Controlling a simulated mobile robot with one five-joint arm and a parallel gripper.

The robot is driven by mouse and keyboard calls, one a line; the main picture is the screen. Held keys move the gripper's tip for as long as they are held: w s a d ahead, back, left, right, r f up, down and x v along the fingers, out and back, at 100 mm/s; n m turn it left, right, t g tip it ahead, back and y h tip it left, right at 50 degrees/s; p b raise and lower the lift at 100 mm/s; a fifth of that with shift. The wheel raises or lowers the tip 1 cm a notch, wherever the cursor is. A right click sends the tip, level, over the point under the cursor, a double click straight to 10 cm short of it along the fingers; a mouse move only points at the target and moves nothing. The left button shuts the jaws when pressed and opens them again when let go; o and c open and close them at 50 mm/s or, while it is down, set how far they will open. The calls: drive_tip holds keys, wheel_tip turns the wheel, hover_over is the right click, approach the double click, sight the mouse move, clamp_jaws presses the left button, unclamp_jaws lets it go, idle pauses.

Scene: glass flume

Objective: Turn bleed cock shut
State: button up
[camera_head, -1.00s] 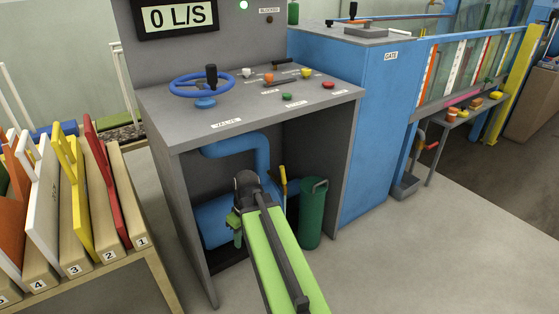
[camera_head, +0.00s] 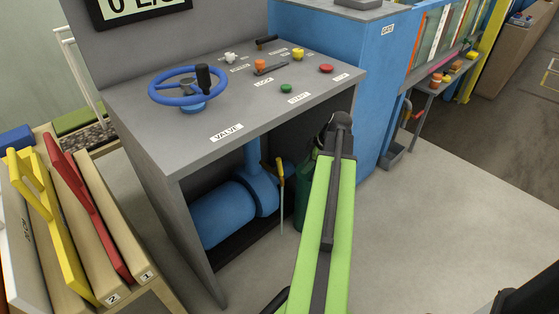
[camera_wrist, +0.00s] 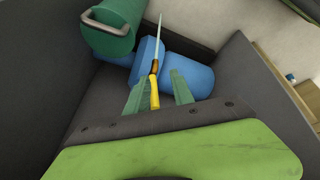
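The bleed cock (camera_head: 280,173) has a yellow lever and sits at the end of the blue pipe under the console. The lever stands nearly upright in the head view, and a thin pale streak runs down below it. In the wrist view the yellow lever (camera_wrist: 155,93) has an orange-brown base. My gripper (camera_wrist: 159,77) is open, with its two green fingers apart on either side of the lever as seen there. I cannot tell how deep the lever lies between them. In the head view the fingers are hidden behind my arm.
The blue pipe (camera_head: 224,212) and a green cylinder (camera_wrist: 108,27) are close to the cock inside the console. The console's grey side panel (camera_head: 197,240) and top (camera_head: 215,105) bound the space. A rack of coloured boards (camera_head: 75,215) stands left; the floor at right is clear.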

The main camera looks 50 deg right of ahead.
sight(280, 162)
drive_tip(key=w+f+b, duration=0.1)
drive_tip(key=w, duration=0.2)
drive_tip(key=w+a+f+b, duration=0.1)
drive_tip(key=w+f+b, duration=0.1)
drive_tip(key=w, duration=0.2)
drive_tip(key=w+a+f+b, duration=0.1)
drive_tip(key=w, duration=0.3)
drive_tip(key=shift+w+a+f+b, duration=0.15)
drive_tip(key=shift+w+f+b, duration=0.1)
drive_tip(key=shift+f+b, duration=0.15)
drive_tip(key=shift+r, duration=0.1)
drive_tip(key=shift+c, duration=0.4)
clamp_jaws()
